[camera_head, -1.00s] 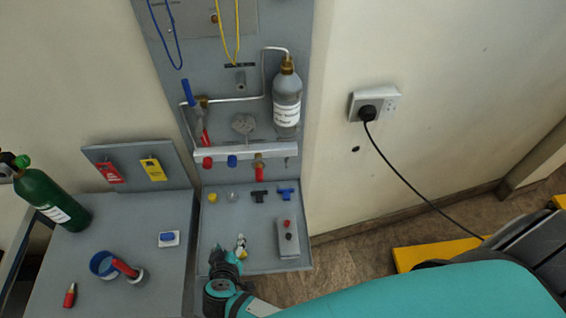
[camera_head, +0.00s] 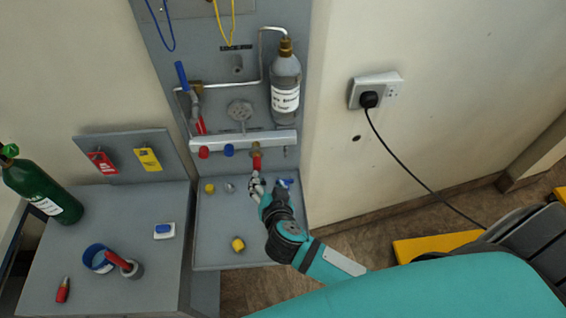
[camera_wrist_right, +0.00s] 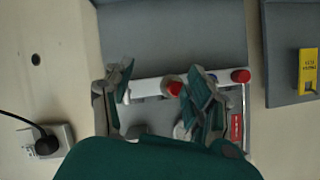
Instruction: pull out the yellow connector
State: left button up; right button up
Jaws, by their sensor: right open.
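The yellow connector is not certain to me. A yellow piece (camera_head: 238,244) lies on the lower shelf, and a smaller yellow knob (camera_head: 209,188) sits near the shelf's back left. A brass fitting with a red end (camera_head: 257,162) hangs from the white manifold bar (camera_head: 230,143). My right gripper (camera_head: 267,184) is just below this fitting, open and empty. In the right wrist view, the open right gripper (camera_wrist_right: 160,92) has a red round end with a brass-coloured rim (camera_wrist_right: 173,87) between its fingers, nearer the right finger. Contact cannot be told. My left gripper is not in view.
A blue tee piece (camera_head: 286,183) is beside my gripper. A grey bottle (camera_head: 285,90) stands above. The shelf (camera_head: 212,250) is clear at its front left.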

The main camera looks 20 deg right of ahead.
jog(key=d+r+m+t+y+b, duration=0.1)
jog(key=d+r+m+t+b, duration=0.1)
jog(key=r, duration=0.6)
jog(key=shift+d+r+m+t, duration=0.35)
jog(key=shift+d+m+t, duration=0.55)
jog(key=shift+d+m, duration=0.2)
jog(key=shift+s+a, duration=0.1)
